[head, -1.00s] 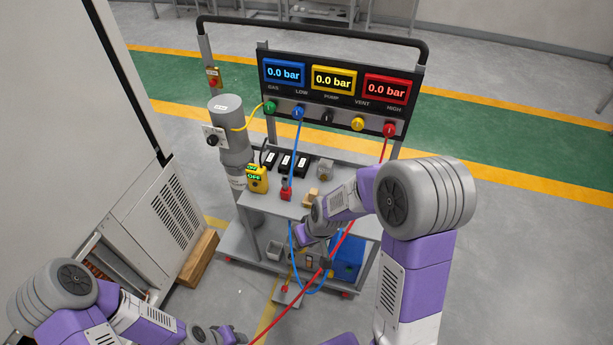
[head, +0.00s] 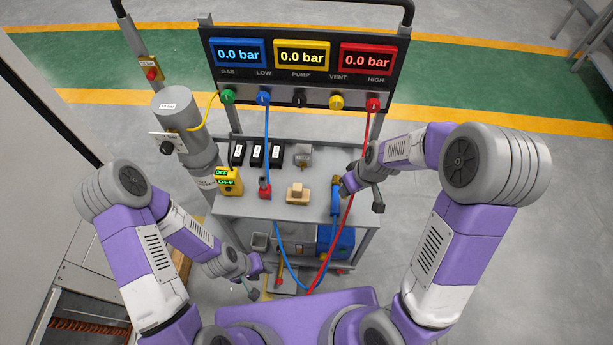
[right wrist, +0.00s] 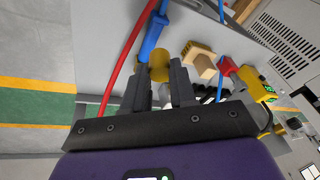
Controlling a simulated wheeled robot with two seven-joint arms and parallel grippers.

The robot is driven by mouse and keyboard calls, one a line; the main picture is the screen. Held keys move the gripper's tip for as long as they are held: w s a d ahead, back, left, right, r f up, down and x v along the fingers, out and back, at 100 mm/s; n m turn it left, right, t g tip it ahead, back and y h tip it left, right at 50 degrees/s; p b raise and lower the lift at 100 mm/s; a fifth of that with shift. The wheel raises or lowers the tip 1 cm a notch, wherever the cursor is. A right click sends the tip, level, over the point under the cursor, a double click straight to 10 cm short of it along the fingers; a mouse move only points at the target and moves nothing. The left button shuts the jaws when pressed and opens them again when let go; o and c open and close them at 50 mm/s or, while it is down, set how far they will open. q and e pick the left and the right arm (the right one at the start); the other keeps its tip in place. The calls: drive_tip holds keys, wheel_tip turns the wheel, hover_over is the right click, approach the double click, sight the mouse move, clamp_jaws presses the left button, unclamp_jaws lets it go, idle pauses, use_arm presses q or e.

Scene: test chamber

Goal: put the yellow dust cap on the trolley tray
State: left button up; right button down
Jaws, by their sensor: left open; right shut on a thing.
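The trolley tray (head: 240,207) is the grey top shelf below the gauge panel. In the right wrist view the yellow dust cap (right wrist: 160,66) is a dull yellow round piece between the fingertips of my right gripper (right wrist: 159,84), which is shut on it. In the head view my right gripper (head: 362,198) is at the right end of the tray; the cap is hidden there. I cannot tell whether the cap touches the tray. My left gripper (head: 256,278) is open and empty, low in front of the trolley.
A blue hose end (right wrist: 152,36) is close beside the cap. A wooden block (head: 297,194), a red connector (head: 264,189), black boxes (head: 257,155) and a yellow OFF unit (head: 228,181) stand on the tray. Red hose (head: 346,215) hangs past its right front. Bare tray shows around the block.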

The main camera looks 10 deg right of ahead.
drive_tip(key=w+d+f+n+g+b, duration=0.15)
drive_tip(key=d+n+b, duration=0.25)
drive_tip(key=d+n, duration=0.6)
drive_tip(key=f+b, duration=0.1)
drive_tip(key=f, duration=0.2)
drive_tip(key=a+f+n+b, duration=0.1)
drive_tip(key=f, duration=0.3)
drive_tip(key=a+f+n+b, duration=0.1)
drive_tip(key=f, duration=0.2)
drive_tip(key=shift+s+a+f, duration=0.15)
drive_tip(key=shift+f, duration=0.15)
drive_tip(key=shift+r, duration=0.1)
drive_tip(key=shift+f+b, duration=0.2)
drive_tip(key=shift+b, duration=0.15)
drive_tip(key=c, duration=1)
unclamp_jaws()
drive_tip(key=shift+o, duration=0.4)
drive_tip(key=shift+r, duration=0.1)
